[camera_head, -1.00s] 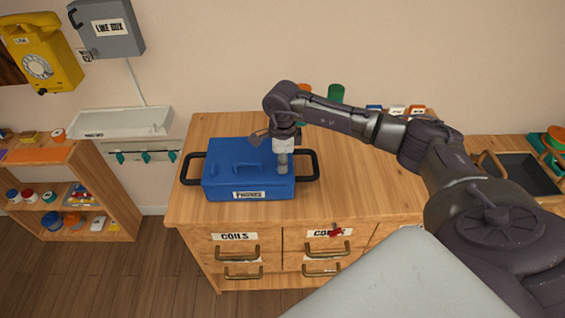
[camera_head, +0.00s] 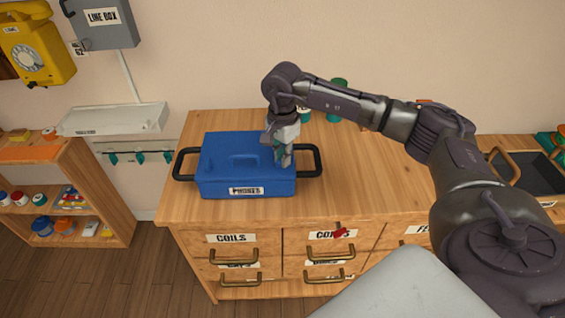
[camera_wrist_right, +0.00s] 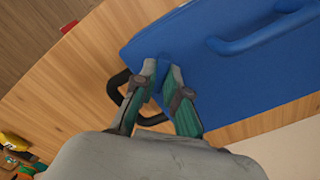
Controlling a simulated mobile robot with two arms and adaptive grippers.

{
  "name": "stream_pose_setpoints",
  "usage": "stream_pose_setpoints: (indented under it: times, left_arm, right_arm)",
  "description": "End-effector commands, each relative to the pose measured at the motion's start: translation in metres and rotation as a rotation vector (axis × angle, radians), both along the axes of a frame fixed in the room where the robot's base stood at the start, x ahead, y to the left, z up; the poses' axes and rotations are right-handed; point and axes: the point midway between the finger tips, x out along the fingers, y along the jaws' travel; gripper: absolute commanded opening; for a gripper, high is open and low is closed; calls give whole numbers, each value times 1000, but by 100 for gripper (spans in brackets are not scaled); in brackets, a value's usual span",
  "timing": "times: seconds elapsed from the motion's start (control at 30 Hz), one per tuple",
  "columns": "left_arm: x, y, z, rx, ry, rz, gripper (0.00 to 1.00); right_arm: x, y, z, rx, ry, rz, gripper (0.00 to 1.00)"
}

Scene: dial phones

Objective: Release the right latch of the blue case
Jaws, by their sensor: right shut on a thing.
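The blue case (camera_head: 222,178), labelled PHONES, lies closed on the wooden cabinet top. It has a blue lid handle (camera_head: 245,158) and a black side handle at each end. My right gripper (camera_head: 287,162) points down at the case's right end, beside the black right handle (camera_head: 316,161). In the right wrist view its two fingertips (camera_wrist_right: 160,78) close on a small blue piece at the case's edge, which I take to be the right latch (camera_wrist_right: 158,90). The fingers mostly hide it, and its position cannot be told. My left gripper is not in view.
The wooden cabinet top (camera_head: 375,190) is clear to the right of the case. A green cylinder (camera_head: 340,87) stands behind my right arm. A dark tray (camera_head: 525,172) is at the far right. Drawers with handles and a red item (camera_head: 341,233) are on the cabinet front.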

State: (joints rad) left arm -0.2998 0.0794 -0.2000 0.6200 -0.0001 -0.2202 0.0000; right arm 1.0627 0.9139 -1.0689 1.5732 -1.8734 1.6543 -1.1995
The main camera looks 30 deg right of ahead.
Motion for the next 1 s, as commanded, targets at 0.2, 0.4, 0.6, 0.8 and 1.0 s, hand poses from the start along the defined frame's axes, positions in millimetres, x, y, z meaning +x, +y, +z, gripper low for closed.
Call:
stream_pose_setpoints:
  times: [0.2, 0.4, 0.6, 0.8, 1.0]
  left_arm:
    - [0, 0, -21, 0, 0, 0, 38]
    - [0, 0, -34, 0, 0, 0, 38]
    - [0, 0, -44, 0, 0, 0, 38]
    - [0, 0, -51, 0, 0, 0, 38]
    - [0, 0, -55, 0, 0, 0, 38]
  right_arm:
    - [1, 0, -3, -1, -3, 206, 0]
    - [1, 0, -2, -1, -3, 395, 0]
    - [1, 0, -2, 0, -2, 567, 0]
    - [0, 0, -1, 0, -2, 701, 0]
    - [0, 0, 0, -2, -1, 788, 0]
